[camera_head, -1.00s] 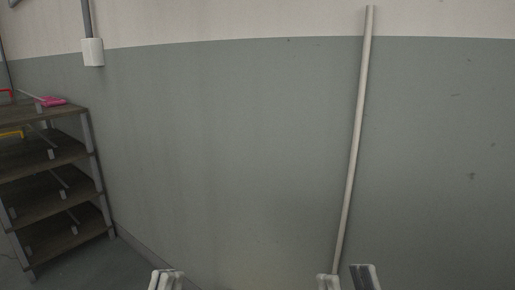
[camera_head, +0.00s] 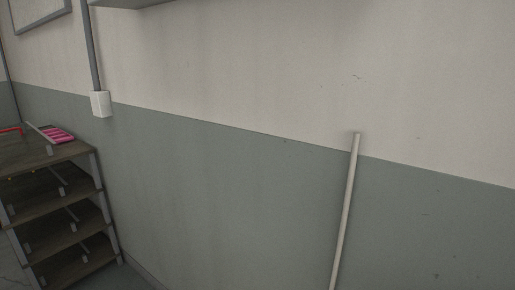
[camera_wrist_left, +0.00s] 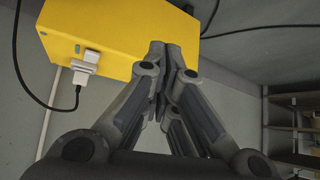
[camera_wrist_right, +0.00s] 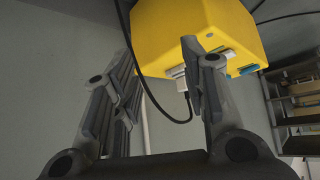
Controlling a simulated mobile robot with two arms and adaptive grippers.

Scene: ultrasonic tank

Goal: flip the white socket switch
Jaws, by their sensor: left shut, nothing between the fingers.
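A small white box (camera_head: 101,104) is fixed to the wall at the foot of a grey conduit, at the left of the head view. Any switch on it is too small to make out. The wrist views show a yellow box (camera_wrist_left: 120,30) (camera_wrist_right: 190,22) with white socket or plug parts (camera_wrist_left: 85,66) (camera_wrist_right: 178,74) and a black cable. My left gripper (camera_wrist_left: 166,58) is shut and empty, in front of the yellow box. My right gripper (camera_wrist_right: 158,55) is open and empty, its fingers apart before the yellow box. Neither gripper shows in the head view.
A shelf rack (camera_head: 48,150) stands at the left, with a pink item (camera_head: 58,135) on its top. A pale pole (camera_head: 345,212) stands against the wall. A grey ledge (camera_head: 125,3) juts in at the top. The wall between rack and pole is bare.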

